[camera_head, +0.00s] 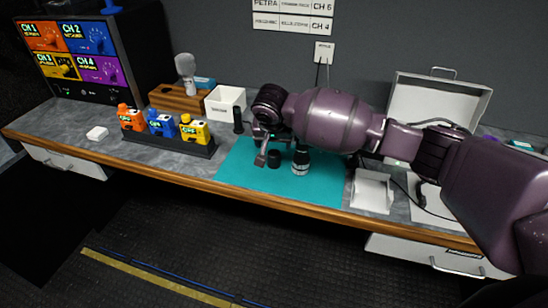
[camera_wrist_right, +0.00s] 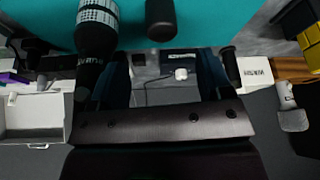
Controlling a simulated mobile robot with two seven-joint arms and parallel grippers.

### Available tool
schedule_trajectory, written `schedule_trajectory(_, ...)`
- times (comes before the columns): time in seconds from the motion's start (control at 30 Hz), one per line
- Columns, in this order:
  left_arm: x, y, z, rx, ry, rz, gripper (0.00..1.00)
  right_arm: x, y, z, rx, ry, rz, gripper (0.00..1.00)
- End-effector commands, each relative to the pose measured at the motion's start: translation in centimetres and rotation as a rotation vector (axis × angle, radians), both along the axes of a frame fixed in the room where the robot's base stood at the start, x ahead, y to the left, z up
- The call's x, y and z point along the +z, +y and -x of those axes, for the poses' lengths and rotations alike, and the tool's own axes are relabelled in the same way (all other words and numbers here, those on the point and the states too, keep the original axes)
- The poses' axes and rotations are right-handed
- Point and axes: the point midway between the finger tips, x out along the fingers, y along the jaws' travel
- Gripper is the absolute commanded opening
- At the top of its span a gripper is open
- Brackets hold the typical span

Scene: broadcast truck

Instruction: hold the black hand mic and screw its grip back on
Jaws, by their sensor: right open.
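A dark bottle-shaped piece with a pale patterned band (camera_head: 301,162), which looks like the black hand mic, is on the teal mat. It also shows in the right wrist view (camera_wrist_right: 96,38). A short plain black cylinder (camera_head: 274,158), perhaps its grip, is on the mat to its left, apart from it; it also shows in the wrist view (camera_wrist_right: 160,20). My right gripper (camera_head: 268,147) is over the back of the mat, beside both pieces. Its fingers (camera_wrist_right: 165,78) are spread with nothing held between them. My left gripper is not in view.
The teal mat (camera_head: 240,167) lies on the grey counter. A thin black upright (camera_head: 238,121) and a white bin (camera_head: 225,103) stand behind it. A white tray (camera_head: 372,191) is to its right, an open white case (camera_head: 432,98) behind. Coloured packs (camera_head: 162,124) stand left.

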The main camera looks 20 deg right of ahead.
Motion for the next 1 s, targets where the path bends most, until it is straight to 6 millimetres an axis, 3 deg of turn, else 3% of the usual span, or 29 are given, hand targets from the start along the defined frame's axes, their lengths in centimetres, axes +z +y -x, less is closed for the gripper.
schedule_trajectory(0.23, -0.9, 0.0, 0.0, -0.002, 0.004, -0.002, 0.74, -3.6, -0.5, -1.2, -0.001, 0.003, 0.001, 0.73)
schedule_trajectory(0.73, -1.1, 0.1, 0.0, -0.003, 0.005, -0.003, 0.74, -4.4, -0.7, -1.7, 0.001, 0.000, 0.000, 0.73)
schedule_trajectory(1.0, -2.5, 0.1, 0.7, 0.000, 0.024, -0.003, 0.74, -7.7, -1.0, -2.9, 0.000, 0.004, 0.001, 0.73)
